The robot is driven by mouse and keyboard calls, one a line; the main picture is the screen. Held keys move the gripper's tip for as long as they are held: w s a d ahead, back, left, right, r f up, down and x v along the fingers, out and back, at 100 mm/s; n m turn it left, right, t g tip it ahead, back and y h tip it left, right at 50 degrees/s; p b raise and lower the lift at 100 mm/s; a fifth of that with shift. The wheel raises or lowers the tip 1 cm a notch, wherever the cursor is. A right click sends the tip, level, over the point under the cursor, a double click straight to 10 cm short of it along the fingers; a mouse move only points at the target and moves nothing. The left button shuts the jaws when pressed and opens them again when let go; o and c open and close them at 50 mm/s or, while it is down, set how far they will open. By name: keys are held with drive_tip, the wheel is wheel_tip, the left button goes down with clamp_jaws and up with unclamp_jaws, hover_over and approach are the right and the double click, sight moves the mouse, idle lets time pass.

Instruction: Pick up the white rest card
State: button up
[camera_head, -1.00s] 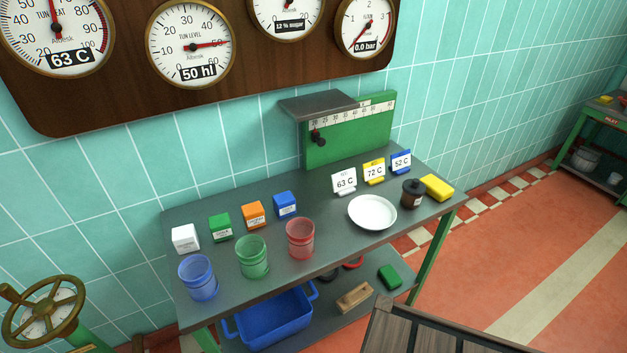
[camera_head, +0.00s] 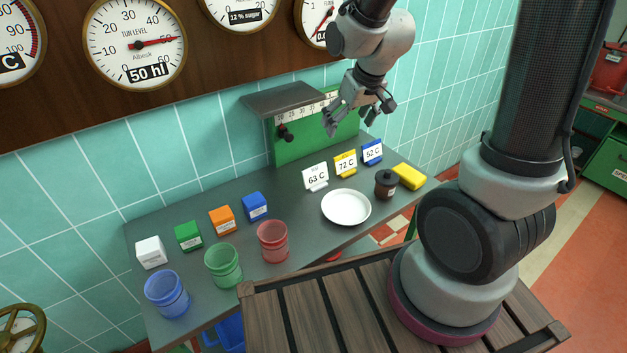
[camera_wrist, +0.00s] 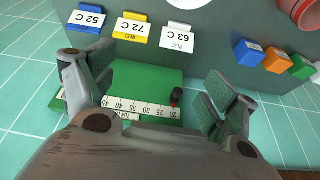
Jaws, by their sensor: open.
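The white rest card (camera_head: 315,176) reads 63 C and stands upright on the grey table, left of the yellow 72 C card (camera_head: 345,163) and the blue 52 C card (camera_head: 372,151). In the wrist view the white card (camera_wrist: 178,37) appears upside down at the top, right of the yellow card (camera_wrist: 131,28) and the blue card (camera_wrist: 90,18). My gripper (camera_head: 358,116) is open and empty, above and behind the cards, in front of the green scale board. Its fingers (camera_wrist: 150,90) are spread wide in the wrist view, and the card lies beyond them.
The green scale (camera_head: 300,132) with its grey top plate stands at the back of the table. A white plate (camera_head: 346,208), a dark jar (camera_head: 386,184) and a yellow sponge-like block (camera_head: 409,176) are near the cards. Coloured cups and small boxes stand to the left.

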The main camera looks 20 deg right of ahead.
drive_tip(key=n, duration=0.1)
hover_over(315, 171)
drive_tip(key=s, duration=0.3)
wheel_tip(315, 171, down, 13)
drive_tip(key=x, duration=0.8)
drive_tip(key=shift+w+d+f, duration=0.15)
drive_tip(key=shift+w+d, duration=0.1)
drive_tip(key=shift+d, duration=0.1)
drive_tip(key=c, duration=0.8)
